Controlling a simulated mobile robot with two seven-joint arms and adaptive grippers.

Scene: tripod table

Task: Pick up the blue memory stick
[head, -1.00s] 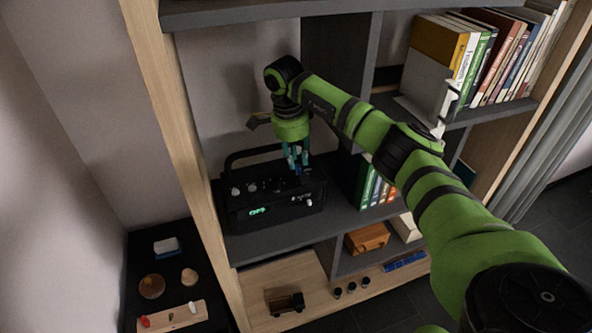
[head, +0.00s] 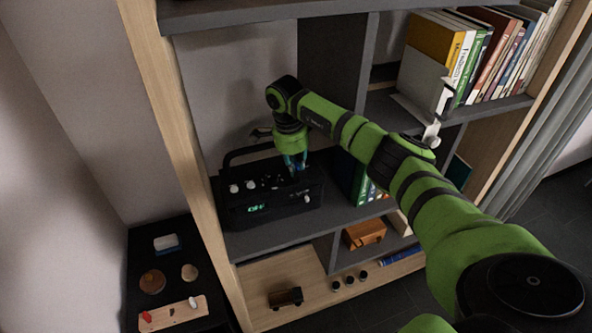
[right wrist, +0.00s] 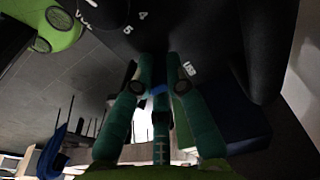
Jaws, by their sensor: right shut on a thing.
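The blue memory stick (right wrist: 157,90) shows in the right wrist view as a small blue piece between the teal fingertips, against the dark radio. Most of it is hidden by the fingers. My right gripper (head: 295,165) points down at the right part of the radio's top in the head view. It is shut on the memory stick; its fingers also show in the right wrist view (right wrist: 159,92). The black radio (head: 245,213) has white knobs, a green lit display and a carrying handle. I cannot tell whether the stick still touches the radio. My left gripper is not in view.
The radio stands on a grey shelf (head: 275,238) between a wooden side panel (head: 184,140) and upright books (head: 353,180). Another shelf is close overhead (head: 265,12). More books (head: 490,60) stand at upper right. A low dark table (head: 145,235) with small items is at lower left.

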